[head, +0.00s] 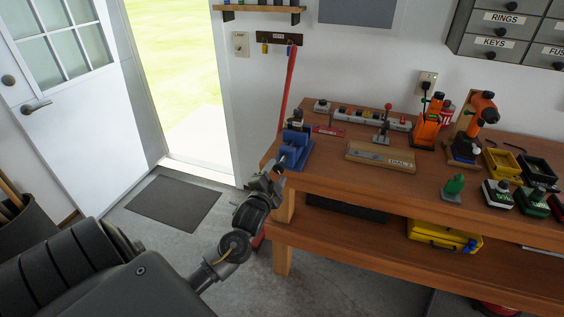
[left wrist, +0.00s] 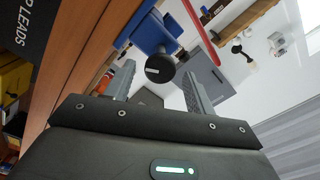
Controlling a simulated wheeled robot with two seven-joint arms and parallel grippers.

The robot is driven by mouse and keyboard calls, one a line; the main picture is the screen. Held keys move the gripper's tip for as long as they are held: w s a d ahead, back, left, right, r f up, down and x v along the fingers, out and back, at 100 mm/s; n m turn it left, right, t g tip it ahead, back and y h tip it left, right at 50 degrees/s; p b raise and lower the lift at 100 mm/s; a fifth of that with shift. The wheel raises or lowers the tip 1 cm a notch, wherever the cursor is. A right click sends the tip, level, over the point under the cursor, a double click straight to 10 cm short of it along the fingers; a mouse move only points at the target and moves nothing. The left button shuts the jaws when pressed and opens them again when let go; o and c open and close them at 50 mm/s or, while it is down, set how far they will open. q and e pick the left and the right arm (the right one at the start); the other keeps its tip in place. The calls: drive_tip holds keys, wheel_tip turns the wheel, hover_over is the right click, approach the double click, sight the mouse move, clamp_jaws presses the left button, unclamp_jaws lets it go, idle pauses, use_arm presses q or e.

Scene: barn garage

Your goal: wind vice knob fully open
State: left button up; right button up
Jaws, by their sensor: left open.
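The blue vice (head: 296,146) sits at the left front corner of the wooden workbench. In the left wrist view its blue body (left wrist: 148,32) shows at the top, with the dark round knob (left wrist: 160,68) facing the camera. My left gripper (head: 276,173) is just in front of the vice in the head view. In the left wrist view my left gripper (left wrist: 158,88) is open, its two fingers apart on either side of the knob's line. I see no finger touching the knob. My right gripper is not in view.
A red bar (head: 287,85) rises behind the vice. A yellow case (head: 444,235) lies on the lower shelf. The floor left of the bench is clear around a mat (head: 165,204).

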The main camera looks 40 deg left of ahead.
sight(282, 162)
use_arm(q)
drive_tip(key=p+x, duration=0.1)
drive_tip(key=x, duration=0.4)
drive_tip(key=shift+w+a, duration=0.15)
drive_tip(key=shift+w, duration=0.25)
drive_tip(key=shift+c, duration=0.3)
drive_tip(key=c, duration=0.8)
drive_tip(key=shift+c, duration=0.2)
